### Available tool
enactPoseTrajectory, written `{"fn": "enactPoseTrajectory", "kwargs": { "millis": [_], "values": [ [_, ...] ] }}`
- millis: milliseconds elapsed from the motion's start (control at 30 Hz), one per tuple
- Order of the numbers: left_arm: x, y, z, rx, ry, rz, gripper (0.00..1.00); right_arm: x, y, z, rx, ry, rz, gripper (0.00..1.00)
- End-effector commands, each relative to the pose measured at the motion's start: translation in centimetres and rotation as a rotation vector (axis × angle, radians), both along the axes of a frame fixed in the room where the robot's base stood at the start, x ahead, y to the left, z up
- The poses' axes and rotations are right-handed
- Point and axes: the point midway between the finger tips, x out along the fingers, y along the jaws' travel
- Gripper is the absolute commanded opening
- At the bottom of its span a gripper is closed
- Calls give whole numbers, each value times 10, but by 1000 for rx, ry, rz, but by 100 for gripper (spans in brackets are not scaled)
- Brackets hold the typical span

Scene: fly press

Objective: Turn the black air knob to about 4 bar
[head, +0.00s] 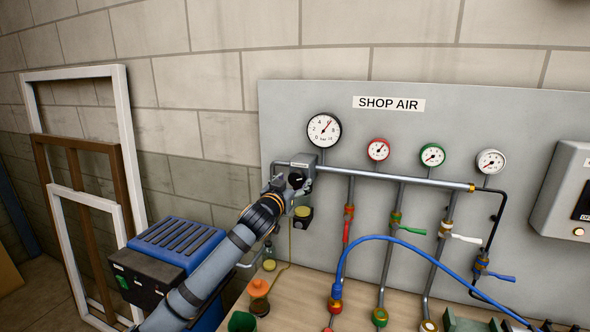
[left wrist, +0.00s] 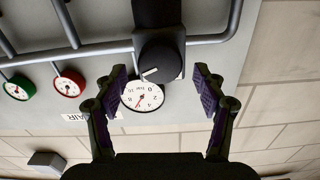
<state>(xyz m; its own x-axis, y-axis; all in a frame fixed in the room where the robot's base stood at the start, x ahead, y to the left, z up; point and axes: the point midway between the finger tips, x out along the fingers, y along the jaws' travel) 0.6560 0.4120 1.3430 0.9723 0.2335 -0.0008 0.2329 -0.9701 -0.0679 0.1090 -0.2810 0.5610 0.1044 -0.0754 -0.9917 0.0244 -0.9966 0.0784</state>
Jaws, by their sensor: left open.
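The black air knob (left wrist: 161,60) shows in the left wrist view with a white mark on its face, at the end of a dark body. My left gripper (left wrist: 159,76) is open, with one finger on each side of the knob and a gap visible on both sides. The large white gauge (head: 324,131) has a red needle pointing up and right, near 6. The gauge also shows upside down in the left wrist view (left wrist: 143,95). My right gripper is not in view.
Red (head: 378,150), green (head: 432,155) and white (head: 491,162) gauges stand along the grey pipe, with valves below. A blue hose (head: 400,240) arches over the bench (head: 290,300). A blue box (head: 178,245) and frames (head: 125,130) stand at left.

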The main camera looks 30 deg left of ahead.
Motion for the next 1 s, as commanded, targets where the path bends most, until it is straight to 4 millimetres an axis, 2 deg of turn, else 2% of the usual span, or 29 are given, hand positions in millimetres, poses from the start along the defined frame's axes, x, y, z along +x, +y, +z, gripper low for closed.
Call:
{"fn": "enactPoseTrajectory", "kwargs": {
  "millis": [33,167,467,867,1000],
  "values": [
    [7,2,3,-5,-1,2,71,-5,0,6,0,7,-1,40],
    [17,4,1,-3,-2,0,71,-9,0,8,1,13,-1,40],
    [20,5,0,2,-1,0,71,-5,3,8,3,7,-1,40],
    [19,5,0,1,-1,0,16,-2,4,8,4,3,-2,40],
    [19,5,-1,-4,-2,0,16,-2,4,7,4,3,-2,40]
  ]
}}
